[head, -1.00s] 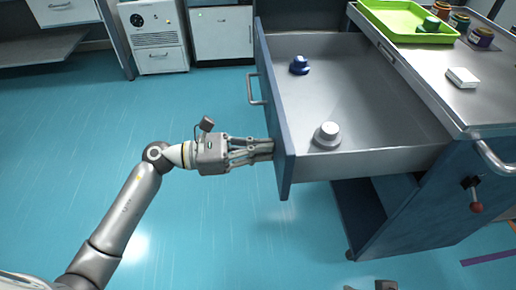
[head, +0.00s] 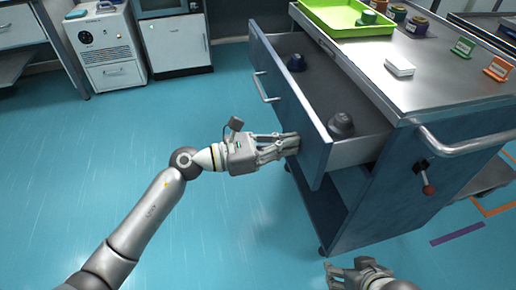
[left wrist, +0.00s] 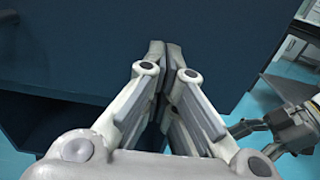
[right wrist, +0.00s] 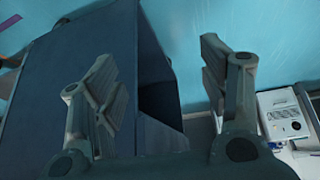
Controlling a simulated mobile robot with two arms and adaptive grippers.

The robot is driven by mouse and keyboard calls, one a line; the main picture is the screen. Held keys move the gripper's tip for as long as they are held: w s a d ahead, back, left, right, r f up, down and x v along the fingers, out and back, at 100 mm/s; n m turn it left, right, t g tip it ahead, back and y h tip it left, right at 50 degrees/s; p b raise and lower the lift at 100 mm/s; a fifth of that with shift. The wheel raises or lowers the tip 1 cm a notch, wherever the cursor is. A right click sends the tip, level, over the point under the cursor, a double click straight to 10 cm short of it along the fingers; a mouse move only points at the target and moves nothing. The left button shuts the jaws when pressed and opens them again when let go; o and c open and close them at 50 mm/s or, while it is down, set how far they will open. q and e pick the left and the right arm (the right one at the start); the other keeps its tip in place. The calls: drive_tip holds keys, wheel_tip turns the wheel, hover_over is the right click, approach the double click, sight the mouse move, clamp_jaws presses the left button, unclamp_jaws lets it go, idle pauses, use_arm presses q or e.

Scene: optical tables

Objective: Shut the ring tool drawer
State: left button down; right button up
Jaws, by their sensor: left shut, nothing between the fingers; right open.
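The drawer (head: 290,98) with a blue front panel is partly open in the blue cart (head: 390,185). Inside it lie a dark blue knob-like object (head: 296,62) and a grey one (head: 341,124). My left gripper (head: 292,143) is shut and empty, its fingertips at the outer face of the drawer front, right of the handle (head: 264,88). In the left wrist view its closed fingertips (left wrist: 158,48) meet the blue panel. My right gripper (head: 335,275) is open and empty, low at the bottom edge of the head view; its spread fingers (right wrist: 165,75) show in the right wrist view.
On the cart top are a green tray (head: 345,30), a white block (head: 400,66), several small jars and green and orange signs (head: 463,47). A rail handle (head: 470,138) and a red-tipped lever (head: 428,188) are on the cart's side. The floor to the left is clear.

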use_arm(q)
approach(344, 134)
drive_tip(key=shift+s+d+r, duration=0.25)
drive_tip(key=shift+d+r, duration=0.2)
drive_tip(key=shift+d, duration=0.1)
drive_tip(key=shift+s+d+r, duration=0.2)
drive_tip(key=shift+d+r, duration=0.3)
drive_tip(key=b+x, duration=0.1)
drive_tip(key=x, duration=0.4)
drive_tip(key=shift+w+d+f, duration=0.1)
drive_tip(key=shift+d, duration=0.25)
drive_tip(key=shift+w+d, duration=0.2)
drive_tip(key=shift+d, duration=0.4)
use_arm(e)
drive_tip(key=w+t, duration=0.1)
drive_tip(key=w+a+r, duration=0.1)
drive_tip(key=w, duration=0.1)
drive_tip(key=w+a+r+t, duration=0.1)
drive_tip(key=shift+w+r+t+y, duration=0.2)
drive_tip(key=shift+w+t+y, duration=0.05)
drive_tip(key=shift+t+y, duration=0.05)
use_arm(q)
drive_tip(key=shift+r, duration=0.25)
